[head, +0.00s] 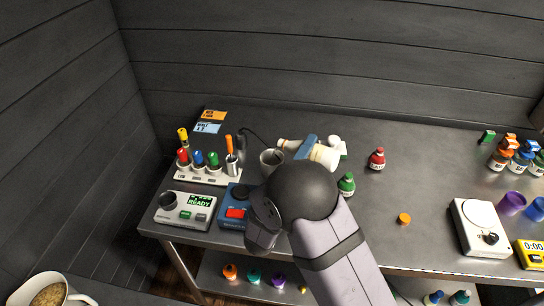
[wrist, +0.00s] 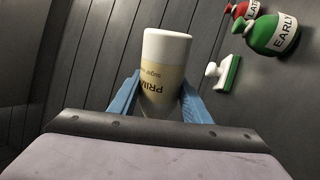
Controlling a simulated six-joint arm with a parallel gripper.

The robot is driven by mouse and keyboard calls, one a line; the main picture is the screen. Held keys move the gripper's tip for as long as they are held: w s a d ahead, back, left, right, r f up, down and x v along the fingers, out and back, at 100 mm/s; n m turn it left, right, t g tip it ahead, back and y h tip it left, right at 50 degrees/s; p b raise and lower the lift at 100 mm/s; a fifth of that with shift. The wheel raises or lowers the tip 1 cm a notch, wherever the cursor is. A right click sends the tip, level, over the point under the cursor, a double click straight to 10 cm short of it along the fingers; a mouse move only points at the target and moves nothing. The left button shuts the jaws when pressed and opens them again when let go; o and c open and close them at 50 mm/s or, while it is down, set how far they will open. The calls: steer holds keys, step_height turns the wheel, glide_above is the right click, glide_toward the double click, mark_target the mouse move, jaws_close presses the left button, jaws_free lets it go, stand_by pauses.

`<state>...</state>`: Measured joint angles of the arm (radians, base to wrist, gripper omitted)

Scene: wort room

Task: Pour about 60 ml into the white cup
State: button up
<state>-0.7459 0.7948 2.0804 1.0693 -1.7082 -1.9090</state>
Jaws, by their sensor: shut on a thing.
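My gripper (head: 307,147), with blue fingers, is shut on a cream and white bottle (head: 325,156) above the table. The bottle lies about sideways, its narrower end to the left. In the wrist view the bottle (wrist: 166,48) shows a white end and a label partly reading "PRIM", upside down, between the fingers. A pale cup (head: 272,161) with a dark inside stands just below and left of the narrow end. I cannot tell whether liquid flows or how much is in the cup. A white mug (head: 64,297) holding grain-like stuff is at the lower left.
Left are a rack (head: 207,176) of coloured tubes, a "READY" device (head: 186,212) and a blue device (head: 230,221). A green bottle (head: 346,185) and a red bottle (head: 377,159) stand right of the gripper. The metal table (head: 430,165) is mostly clear beyond them.

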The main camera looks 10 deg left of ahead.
steer(key=shift+d+n, duration=0.1)
steer(key=shift+n, duration=0.2)
stand_by(0.5)
steer(key=m+b, duration=0.2)
steer(key=shift+d+f+h+b, duration=0.1)
steer(key=shift+f+h+b, duration=0.2)
steer(key=shift+r+m, duration=0.7)
steer(key=shift+r, duration=0.05)
steer(key=shift+r+m+g+h+b, duration=0.4)
steer(key=shift+m+h+b, duration=0.1)
steer(key=shift+m+b, duration=0.1)
steer(key=f+m+b, duration=0.1)
steer(key=b, duration=0.1)
steer(key=shift+d+f+m+b, duration=0.1)
steer(key=shift+d+m+b, duration=0.05)
steer(key=shift+m+b, duration=0.2)
stand_by(0.7)
